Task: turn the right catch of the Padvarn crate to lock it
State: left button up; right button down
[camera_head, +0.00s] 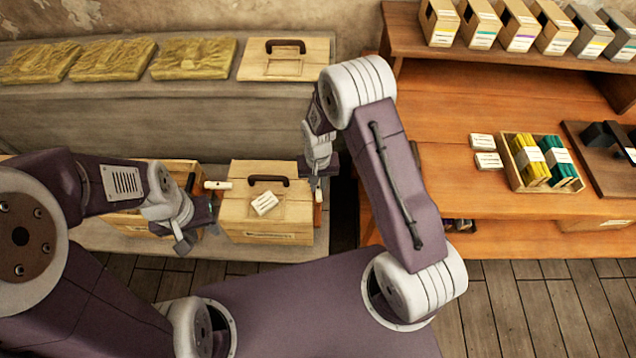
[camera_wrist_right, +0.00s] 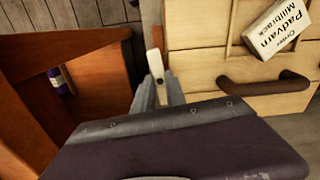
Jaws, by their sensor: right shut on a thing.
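The Padvarn crate (camera_head: 238,222) is a pale wooden box with a lid, a dark handle (camera_head: 268,180) and a white label card (camera_head: 264,203). Its card reads "Padvarn" in the right wrist view (camera_wrist_right: 276,27). The right catch is a small cream lever (camera_wrist_right: 154,63) at the crate's side edge. My right gripper (camera_wrist_right: 158,88) is shut on this catch; the arm partly hides it in the head view (camera_head: 318,187). The left catch (camera_head: 217,185) is a white lever sticking out leftward. My left gripper (camera_head: 195,232) is left of the crate, apart from the catch; its jaw opening is unclear.
Another wooden crate (camera_head: 125,222) stands to the left, partly behind my left arm. An orange wooden bench (camera_head: 440,190) with a tray (camera_head: 515,178) stands to the right, across a narrow gap.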

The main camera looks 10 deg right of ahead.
jog(key=n+p, duration=0.1)
jog(key=n, duration=0.2)
jog(key=shift+r+n, duration=0.1)
jog(key=shift+n, duration=0.2)
jog(key=n+p, duration=0.1)
jog(key=n, duration=0.3)
jog(key=shift+n, duration=0.3)
jog(key=n+p, duration=0.1)
jog(key=n, duration=0.3)
jog(key=shift+n, duration=2.1)
jog(key=c, duration=1.4)
grip_release()
jog(key=shift+o, duration=0.2)
